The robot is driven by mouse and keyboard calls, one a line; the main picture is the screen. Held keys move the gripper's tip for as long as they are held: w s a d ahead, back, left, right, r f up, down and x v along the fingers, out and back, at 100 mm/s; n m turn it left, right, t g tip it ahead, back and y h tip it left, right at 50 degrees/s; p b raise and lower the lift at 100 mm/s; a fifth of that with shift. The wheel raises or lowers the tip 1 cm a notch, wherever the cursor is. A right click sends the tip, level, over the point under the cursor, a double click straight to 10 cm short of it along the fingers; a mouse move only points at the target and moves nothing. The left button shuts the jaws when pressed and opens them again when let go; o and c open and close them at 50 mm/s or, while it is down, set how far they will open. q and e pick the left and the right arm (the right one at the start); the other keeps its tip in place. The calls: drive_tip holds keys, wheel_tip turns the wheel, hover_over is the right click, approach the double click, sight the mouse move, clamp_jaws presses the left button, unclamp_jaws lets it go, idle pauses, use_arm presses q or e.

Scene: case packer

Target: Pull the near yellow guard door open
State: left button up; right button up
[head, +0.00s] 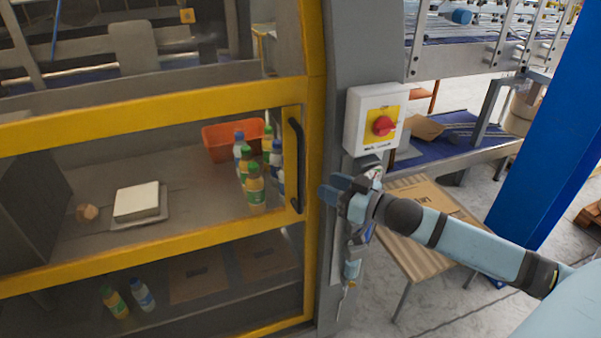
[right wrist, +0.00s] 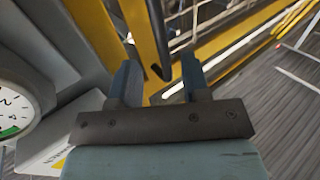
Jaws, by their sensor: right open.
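The near yellow guard door (head: 150,104) is a yellow frame with clear panels and appears shut against the machine's yellow post. Its black handle (head: 297,165) is an upright bar at the door's right edge. My right gripper (head: 328,191) is in front of the grey post, just right of the handle and apart from it in the head view. In the right wrist view my right gripper (right wrist: 160,82) has its two blue fingers spread, with the dark handle (right wrist: 158,38) showing beyond and between them. The gripper is open and empty. My left gripper is not in view.
A red isolator switch (head: 382,125) on a white box is above my right gripper. A round gauge (right wrist: 14,108) is close at the left in the right wrist view. Bottles (head: 255,188) and an orange bin (head: 226,139) stand behind the door. A cardboard-topped table (head: 425,215) stands right.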

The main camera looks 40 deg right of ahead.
drive_tip(key=p+x, duration=0.1)
drive_tip(key=x, duration=0.7)
drive_tip(key=shift+w+a+f, duration=0.1)
drive_tip(key=shift+w, duration=0.3)
clamp_jaws()
